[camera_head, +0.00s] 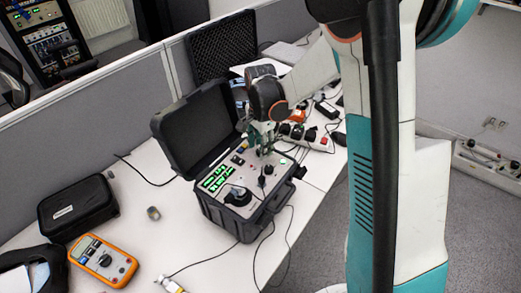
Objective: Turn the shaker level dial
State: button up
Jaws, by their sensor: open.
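The shaker unit (216,208) is a black open case with a grey top panel, standing on the white desk. Its panel carries green lit displays (217,178), a round black part (238,196) at the front and a small black knob (268,169) near the right side. I cannot tell for sure which control is the level dial. My gripper (264,150) is open and points down over the back right part of the panel, close above or beside the small knob. Whether its fingers touch anything is too small to tell.
The case's raised lid (192,125) stands behind the panel. An orange multimeter (103,260), a black pouch (77,207) and a small metal cylinder (153,213) lie to the left. A power strip (312,137) and cables lie behind. A grey partition (85,115) borders the desk.

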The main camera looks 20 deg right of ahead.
jog(key=shift+f, duration=0.55)
grip_shut()
